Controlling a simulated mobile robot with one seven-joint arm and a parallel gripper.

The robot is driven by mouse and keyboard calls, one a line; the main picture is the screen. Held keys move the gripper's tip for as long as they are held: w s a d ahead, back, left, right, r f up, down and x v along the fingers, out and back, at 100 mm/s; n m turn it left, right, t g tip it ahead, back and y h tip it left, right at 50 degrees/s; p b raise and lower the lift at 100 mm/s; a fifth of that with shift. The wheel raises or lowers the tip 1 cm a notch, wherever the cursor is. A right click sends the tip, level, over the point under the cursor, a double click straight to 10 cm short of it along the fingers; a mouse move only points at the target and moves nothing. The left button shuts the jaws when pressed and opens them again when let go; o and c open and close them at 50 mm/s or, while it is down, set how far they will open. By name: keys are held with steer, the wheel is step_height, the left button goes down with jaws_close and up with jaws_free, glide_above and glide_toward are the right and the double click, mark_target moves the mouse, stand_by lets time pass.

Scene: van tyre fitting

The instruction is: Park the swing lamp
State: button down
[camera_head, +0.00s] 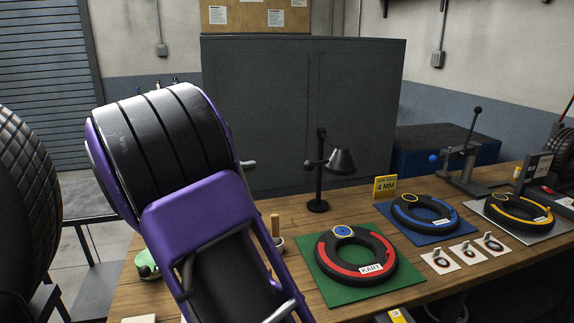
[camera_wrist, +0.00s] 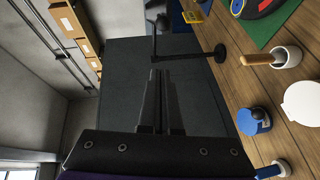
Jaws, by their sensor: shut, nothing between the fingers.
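The swing lamp stands on the wooden bench, with a dark round base, an upright post and a grey cone shade (camera_head: 342,161) on the right of the post, tilted downward. A dark ball knob sits on the left of the post. In the wrist view the lamp's post (camera_wrist: 190,55) lies sideways near the top, its base to the right. My gripper (camera_wrist: 164,74) is shut and empty, its fingers pointing toward the lamp and apart from it in the picture. In the head view my purple arm hides the gripper.
Red, blue and yellow-marked tyres (camera_head: 357,256) lie on coloured mats right of the lamp. A yellow 4 MM sign (camera_head: 385,188) stands behind them. A grey cabinet (camera_head: 300,115) rises behind the bench. A white pot with a wooden handle (camera_wrist: 287,57) and a blue-capped jar (camera_wrist: 253,121) stand nearby.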

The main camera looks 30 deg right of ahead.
steer(key=s+p+x, duration=0.1)
steer(key=s+x, duration=0.1)
steer(key=x, duration=1.1)
steer(key=shift+s+d+f, duration=0.2)
steer(key=shift+s, duration=0.25)
